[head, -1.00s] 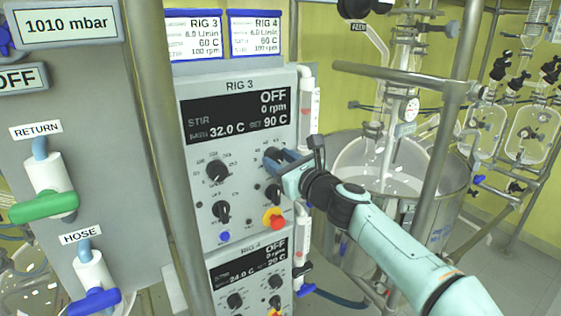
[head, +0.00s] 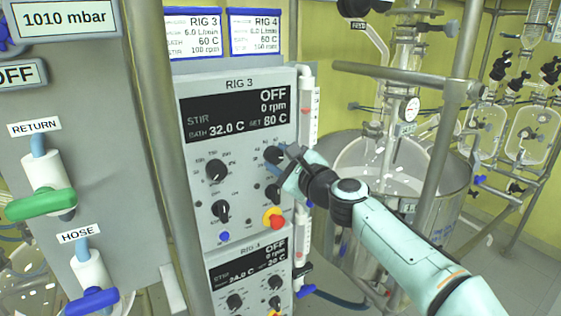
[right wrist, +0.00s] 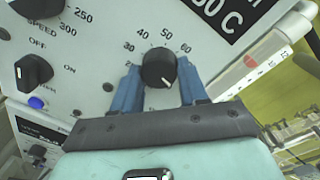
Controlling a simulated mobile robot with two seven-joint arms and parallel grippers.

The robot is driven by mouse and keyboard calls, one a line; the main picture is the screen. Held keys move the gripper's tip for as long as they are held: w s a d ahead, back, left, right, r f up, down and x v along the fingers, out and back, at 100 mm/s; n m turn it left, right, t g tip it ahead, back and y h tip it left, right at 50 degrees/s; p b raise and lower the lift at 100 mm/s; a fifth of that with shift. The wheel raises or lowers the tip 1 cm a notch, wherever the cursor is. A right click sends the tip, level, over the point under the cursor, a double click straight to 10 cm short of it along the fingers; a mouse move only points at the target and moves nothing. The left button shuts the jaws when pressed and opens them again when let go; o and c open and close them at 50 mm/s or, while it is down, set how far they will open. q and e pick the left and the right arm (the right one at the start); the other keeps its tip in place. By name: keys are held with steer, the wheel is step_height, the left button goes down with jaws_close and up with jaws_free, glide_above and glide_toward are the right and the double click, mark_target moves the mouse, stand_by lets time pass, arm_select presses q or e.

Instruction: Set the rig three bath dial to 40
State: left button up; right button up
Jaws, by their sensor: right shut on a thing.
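The rig three bath dial is a black knob (right wrist: 158,66) between my blue fingers in the right wrist view. Its white pointer line points to the lower right, and scale marks from 20 to 60 show around its upper side. In the head view the dial (head: 273,154) is at the upper right of the rig 3 panel (head: 240,171), partly covered by a finger. My right gripper (head: 285,160) is shut on it; it also shows in the right wrist view (right wrist: 158,88). The rig 3 display (head: 236,115) reads OFF, bath 32.0 C and set 80 C. My left gripper is not in view.
The stir dial (head: 216,171) and two lower knobs are close by on the panel. A red-and-yellow button (head: 273,218) lies below my gripper. The rig 4 panel (head: 228,278) is underneath. A metal post (head: 445,150) and glass vessel (head: 380,150) stand to the right.

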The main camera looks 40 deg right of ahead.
steer(key=n, duration=0.8)
steer(key=shift+h, duration=0.3)
steer(key=n+b, duration=0.1)
steer(key=n, duration=0.6)
steer(key=shift+a+n+h, duration=0.1)
steer(key=shift+n+h, duration=0.2)
steer(key=shift+n, duration=0.1)
steer(key=n+b, duration=0.1)
steer(key=n, duration=0.2)
steer(key=n+b, duration=0.1)
steer(key=n, duration=0.2)
steer(key=n+b, duration=0.1)
steer(key=n, duration=0.3)
steer(key=shift+a+n+b, duration=0.1)
steer(key=shift+n+b, duration=0.2)
steer(key=shift+b, duration=0.1)
steer(key=shift+n+b, duration=0.8)
steer(key=shift+n, duration=1.3)
